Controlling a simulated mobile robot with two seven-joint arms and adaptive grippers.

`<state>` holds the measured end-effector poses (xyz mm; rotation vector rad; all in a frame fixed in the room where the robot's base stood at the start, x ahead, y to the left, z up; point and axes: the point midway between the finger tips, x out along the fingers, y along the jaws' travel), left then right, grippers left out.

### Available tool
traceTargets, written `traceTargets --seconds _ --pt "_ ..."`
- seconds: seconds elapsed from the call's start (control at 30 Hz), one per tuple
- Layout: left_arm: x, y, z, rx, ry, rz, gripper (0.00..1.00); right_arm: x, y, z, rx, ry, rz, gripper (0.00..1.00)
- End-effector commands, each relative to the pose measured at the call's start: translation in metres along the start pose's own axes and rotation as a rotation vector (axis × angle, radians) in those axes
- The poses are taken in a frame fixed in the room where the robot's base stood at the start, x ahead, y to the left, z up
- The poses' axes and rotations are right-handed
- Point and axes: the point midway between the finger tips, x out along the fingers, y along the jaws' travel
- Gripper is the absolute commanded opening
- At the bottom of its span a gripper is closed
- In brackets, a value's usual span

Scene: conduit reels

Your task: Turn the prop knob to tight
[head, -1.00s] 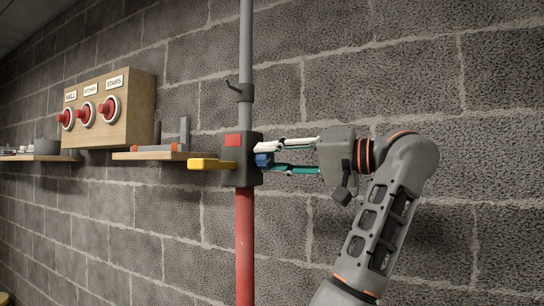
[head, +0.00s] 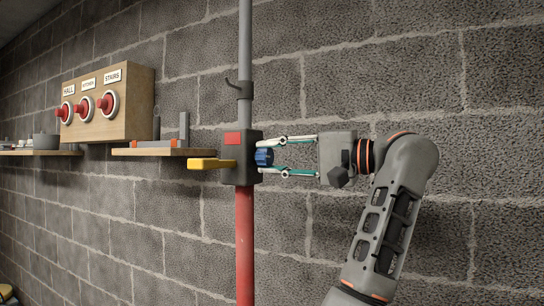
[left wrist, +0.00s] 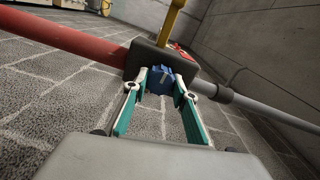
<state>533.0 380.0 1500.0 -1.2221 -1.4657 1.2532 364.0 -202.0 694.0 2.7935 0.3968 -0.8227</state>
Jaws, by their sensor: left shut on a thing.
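The blue prop knob (head: 264,157) sticks out of the right side of a dark grey block (head: 242,172) on an upright prop. The prop is a red lower tube (head: 245,245) and a grey upper tube (head: 245,45). My left gripper (head: 262,157) reaches in from the right and is shut on the knob, one finger above and one below. The left wrist view shows the knob (left wrist: 160,80) between the two fingertips. No tight mark on the knob can be read. My right gripper is not in view.
A yellow lever (head: 211,164) sticks out left of the block, with a red patch (head: 232,138) above it. A small hook (head: 232,86) is on the grey tube. A shelf (head: 163,152) and a wooden box (head: 107,103) with red knobs are left. Bare wall lies right.

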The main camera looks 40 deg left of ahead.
Motion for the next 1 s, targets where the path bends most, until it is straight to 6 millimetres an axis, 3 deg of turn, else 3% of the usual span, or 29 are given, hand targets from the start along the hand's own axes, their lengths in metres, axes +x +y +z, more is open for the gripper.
traceTargets --seconds 0.3,0.33,0.4,0.77,1.0 --pt "0.0 0.001 0.0 0.001 0.0 0.001 0.05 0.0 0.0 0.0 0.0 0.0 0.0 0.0" --pt "0.0 0.001 0.0 0.001 0.0 0.001 0.32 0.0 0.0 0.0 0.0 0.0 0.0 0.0" --pt "0.0 0.0 0.0 0.001 0.0 0.0 0.44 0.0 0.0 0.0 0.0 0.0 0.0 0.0" --pt "-0.002 0.0 0.0 0.001 0.001 0.0 0.44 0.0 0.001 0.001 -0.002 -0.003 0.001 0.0" --pt "-0.034 -0.001 0.0 0.001 0.004 0.001 0.44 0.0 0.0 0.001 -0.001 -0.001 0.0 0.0"
